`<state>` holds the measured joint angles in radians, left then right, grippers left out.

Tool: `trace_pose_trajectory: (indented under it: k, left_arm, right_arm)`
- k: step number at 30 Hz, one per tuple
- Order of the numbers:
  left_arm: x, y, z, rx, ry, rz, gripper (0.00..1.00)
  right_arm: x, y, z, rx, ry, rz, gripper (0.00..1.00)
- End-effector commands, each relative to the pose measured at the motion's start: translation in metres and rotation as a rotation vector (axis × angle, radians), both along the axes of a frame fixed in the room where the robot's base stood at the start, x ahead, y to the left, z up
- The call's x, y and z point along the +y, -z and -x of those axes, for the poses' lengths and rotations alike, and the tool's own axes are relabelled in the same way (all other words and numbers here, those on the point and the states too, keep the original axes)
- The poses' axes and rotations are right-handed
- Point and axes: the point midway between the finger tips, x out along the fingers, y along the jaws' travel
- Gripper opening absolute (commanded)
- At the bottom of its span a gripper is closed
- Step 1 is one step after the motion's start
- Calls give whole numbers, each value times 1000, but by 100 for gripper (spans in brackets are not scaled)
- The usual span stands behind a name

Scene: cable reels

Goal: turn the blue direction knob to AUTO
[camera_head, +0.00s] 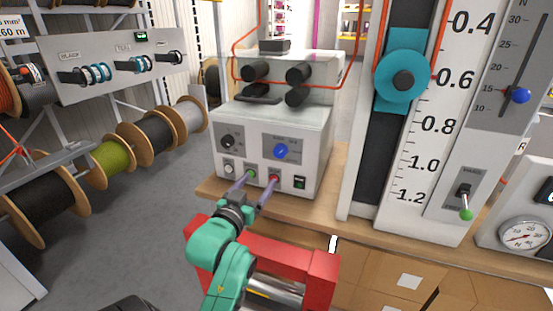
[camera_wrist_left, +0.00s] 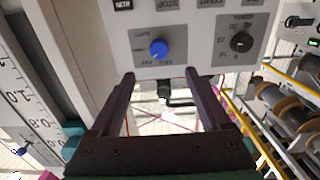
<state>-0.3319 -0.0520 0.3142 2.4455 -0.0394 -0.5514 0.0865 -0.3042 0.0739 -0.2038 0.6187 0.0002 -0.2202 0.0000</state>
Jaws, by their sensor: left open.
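The blue direction knob (camera_head: 281,151) is on a grey-blue plate on the front of a white control box (camera_head: 318,139). In the left wrist view, which shows the panel upside down, the blue knob (camera_wrist_left: 158,48) is just beyond the fingertips, roughly centred between them. Its pointer direction and small labels are too small to read. My left gripper (camera_head: 262,178) is open and empty, its two dark fingers reaching towards the panel below the knob in the head view. In the left wrist view the left gripper (camera_wrist_left: 159,75) has a wide gap. My right gripper is not in view.
A black knob (camera_head: 228,142) sits left of the blue one. Buttons, including a red one (camera_head: 274,179) and a green one (camera_head: 251,174), line the lower panel near the fingers. A tall measuring scale (camera_head: 430,125) stands to the right. Cable reels (camera_head: 152,137) hang at the left.

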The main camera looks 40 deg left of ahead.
Motion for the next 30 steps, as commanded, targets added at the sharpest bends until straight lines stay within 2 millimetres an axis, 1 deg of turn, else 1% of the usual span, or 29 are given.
trace_pose_trajectory:
  k: [2, 5, 12, 15, 18, 22, 29, 30]
  left_arm:
    - [4, -5, -6, -15, -4, -2, 81]
    - [10, -7, -24, -14, -2, -3, 81]
    - [31, -7, -86, -11, -3, -2, 81]
    - [39, -6, -109, -10, -2, 0, 81]
    - [44, -4, -125, -9, -1, 0, 81]
    - [48, -2, -135, -7, -1, -1, 81]
    - [48, -2, -136, -7, -1, -1, 81]
    - [48, -2, -136, -7, -1, -1, 65]
  right_arm:
    - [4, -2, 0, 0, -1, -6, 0]
    - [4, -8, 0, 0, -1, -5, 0]
    - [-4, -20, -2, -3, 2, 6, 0]
    - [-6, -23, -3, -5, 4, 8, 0]
    - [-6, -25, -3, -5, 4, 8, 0]
    - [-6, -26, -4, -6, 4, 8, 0]
    - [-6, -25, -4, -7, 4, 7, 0]
    - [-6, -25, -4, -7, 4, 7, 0]
